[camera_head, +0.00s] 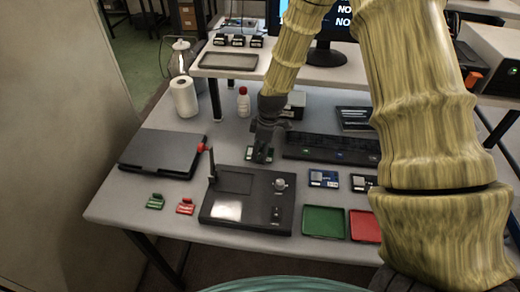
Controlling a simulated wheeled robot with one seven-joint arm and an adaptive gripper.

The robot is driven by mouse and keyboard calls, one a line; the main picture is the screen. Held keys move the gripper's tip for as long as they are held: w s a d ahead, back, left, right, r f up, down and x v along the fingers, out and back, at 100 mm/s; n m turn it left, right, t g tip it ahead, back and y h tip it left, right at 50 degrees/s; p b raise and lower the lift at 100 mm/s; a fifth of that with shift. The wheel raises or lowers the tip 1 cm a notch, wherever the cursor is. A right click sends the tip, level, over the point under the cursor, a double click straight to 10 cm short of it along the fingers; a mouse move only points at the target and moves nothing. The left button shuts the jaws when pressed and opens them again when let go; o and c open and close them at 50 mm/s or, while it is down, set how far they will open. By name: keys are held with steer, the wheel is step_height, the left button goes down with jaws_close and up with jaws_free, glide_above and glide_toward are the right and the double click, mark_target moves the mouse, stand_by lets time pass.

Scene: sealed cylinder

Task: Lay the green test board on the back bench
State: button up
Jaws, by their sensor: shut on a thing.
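My gripper (262,153) points down over the grey table (125,205), behind the black test device. It is shut on the green test board (249,154), which shows as a small dark green edge with pale marks beside the fingers. The fingers hide much of the board, and I cannot tell whether it touches the table. Behind the table is a raised pale bench surface (283,72) with a dark tray (229,61), several small black items and a monitor on it. I cannot tell for sure whether this is the back bench.
The black test device (245,199) has an upright lever. A blue board (323,179), a green tray (323,222) and a red tray (364,226) lie to its right.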

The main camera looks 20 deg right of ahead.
steer(key=shift+f, duration=0.15)
steer(key=o, duration=1)
step_height(320, 180, up, 12)
steer(key=s+d+b, duration=0.1)
steer(key=b, duration=0.2)
steer(key=shift+d, duration=0.25)
